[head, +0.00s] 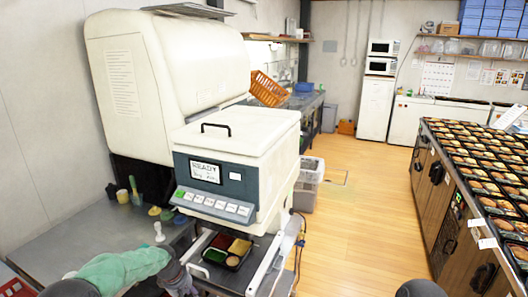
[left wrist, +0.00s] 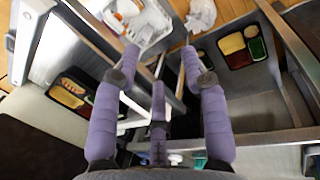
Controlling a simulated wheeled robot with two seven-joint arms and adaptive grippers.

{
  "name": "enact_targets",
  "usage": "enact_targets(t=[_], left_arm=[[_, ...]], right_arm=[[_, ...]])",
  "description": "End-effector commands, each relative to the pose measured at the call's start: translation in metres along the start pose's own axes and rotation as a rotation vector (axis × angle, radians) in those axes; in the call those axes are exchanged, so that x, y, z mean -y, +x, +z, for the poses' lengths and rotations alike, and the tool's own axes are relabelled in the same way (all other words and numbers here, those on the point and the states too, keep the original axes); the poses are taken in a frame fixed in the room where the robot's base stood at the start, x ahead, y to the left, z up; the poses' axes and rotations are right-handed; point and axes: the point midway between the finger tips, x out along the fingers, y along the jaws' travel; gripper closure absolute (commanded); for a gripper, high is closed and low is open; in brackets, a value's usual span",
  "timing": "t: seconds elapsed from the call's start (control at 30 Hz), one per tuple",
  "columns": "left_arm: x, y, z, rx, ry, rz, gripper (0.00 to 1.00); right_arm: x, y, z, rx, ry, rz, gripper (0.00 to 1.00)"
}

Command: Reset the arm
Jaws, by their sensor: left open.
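My left arm comes in at the bottom left of the head view with a teal sleeve. Its gripper (head: 182,282) is low in front of the white machine (head: 238,140), left of the machine's opening. In the left wrist view the purple-grey fingers of the left gripper (left wrist: 160,54) are spread, with nothing between them. A black bento tray (head: 233,263) with red, yellow, green and brown portions sits in the machine's opening. A similar tray (left wrist: 240,67) shows at the upper right of the left wrist view, apart from the fingers. My right gripper is not in view.
Metal rails (head: 264,264) run beside the opening. A grey worktop (head: 70,240) holds small bottles and lids at the left. A grey bin (head: 308,184) stands behind the machine. Many filled trays cover the right counter (head: 447,205). The wooden floor (head: 365,215) between is clear.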

Motion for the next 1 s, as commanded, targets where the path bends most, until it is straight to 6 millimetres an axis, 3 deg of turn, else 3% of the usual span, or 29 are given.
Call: enact_targets(t=[0.27, 0.4, 0.53, 0.7, 0.8, 1.0], left_arm=[[0.033, 0.081, 0.070, 0.088, 0.189, 0.022, 0.56], [0.068, 0.127, 0.129, 0.139, 0.326, 0.048, 0.56], [0.108, 0.156, 0.184, 0.176, 0.444, 0.069, 0.56], [0.165, 0.172, 0.251, 0.207, 0.586, 0.085, 0.56], [0.192, 0.172, 0.280, 0.216, 0.654, 0.088, 0.56], [0.222, 0.166, 0.308, 0.219, 0.733, 0.088, 0.56]], right_arm=[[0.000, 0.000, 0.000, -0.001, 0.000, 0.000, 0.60], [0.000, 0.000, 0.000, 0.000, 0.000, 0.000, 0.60], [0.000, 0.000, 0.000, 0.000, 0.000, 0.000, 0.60], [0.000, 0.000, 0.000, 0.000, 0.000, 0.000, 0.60], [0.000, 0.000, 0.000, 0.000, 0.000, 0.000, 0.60], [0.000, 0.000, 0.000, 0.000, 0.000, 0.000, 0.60]])
